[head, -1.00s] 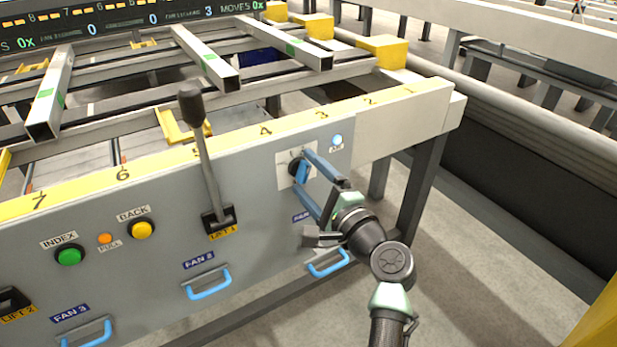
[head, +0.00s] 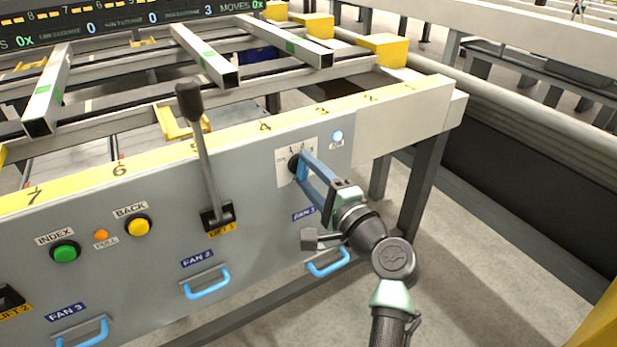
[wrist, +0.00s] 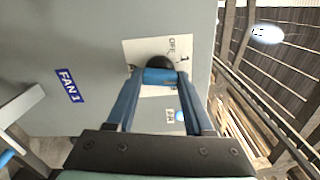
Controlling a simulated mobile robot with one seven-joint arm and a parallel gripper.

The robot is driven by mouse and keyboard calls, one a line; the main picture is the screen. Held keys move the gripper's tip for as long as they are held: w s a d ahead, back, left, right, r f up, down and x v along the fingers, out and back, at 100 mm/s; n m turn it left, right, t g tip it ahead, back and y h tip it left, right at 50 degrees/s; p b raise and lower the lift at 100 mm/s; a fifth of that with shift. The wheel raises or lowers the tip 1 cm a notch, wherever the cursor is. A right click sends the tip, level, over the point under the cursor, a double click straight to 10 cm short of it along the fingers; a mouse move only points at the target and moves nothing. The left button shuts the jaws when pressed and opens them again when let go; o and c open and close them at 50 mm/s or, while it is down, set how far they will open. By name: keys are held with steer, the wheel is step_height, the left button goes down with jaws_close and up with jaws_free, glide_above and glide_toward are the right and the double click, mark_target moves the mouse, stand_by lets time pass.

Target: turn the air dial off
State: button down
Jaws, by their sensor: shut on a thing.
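The air dial (head: 293,163) has a dark round base on a white plate (head: 284,179) on the grey panel's front. In the wrist view the dial's blue grip (wrist: 159,77) lies between my two blue fingers, with the black base (wrist: 153,61) behind it. My gripper (head: 303,164) is shut on this grip. "OFF" and a "1" can be read on the plate in the wrist view. The dial's exact pointing is hidden by my fingers. The AIR lamp (head: 337,136) glows pale blue up and right of the dial.
Lift lever 1 (head: 203,150) stands up from the panel left of the dial. Blue fan handles (head: 328,265) stick out below. Green (head: 66,252) and yellow (head: 138,226) buttons are farther left. Open floor lies in front on the right.

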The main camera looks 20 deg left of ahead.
steer(key=n+b, duration=0.1)
steer(key=n, duration=0.1)
steer(key=n+b, duration=0.1)
steer(key=shift+f+n+b, duration=0.25)
steer(key=shift+n+b, duration=0.1)
steer(key=shift+n, duration=0.05)
steer(key=n+b, duration=0.3)
steer(key=n, duration=0.1)
steer(key=shift+n+b, duration=0.3)
steer(key=n+b, duration=0.2)
steer(key=n, duration=0.1)
steer(key=shift+r+n+b, duration=0.15)
steer(key=shift+n+b, duration=0.85)
steer(key=shift+n, duration=0.2)
steer(key=shift+c, duration=1.4)
jaws_free()
steer(key=shift+r, duration=0.1)
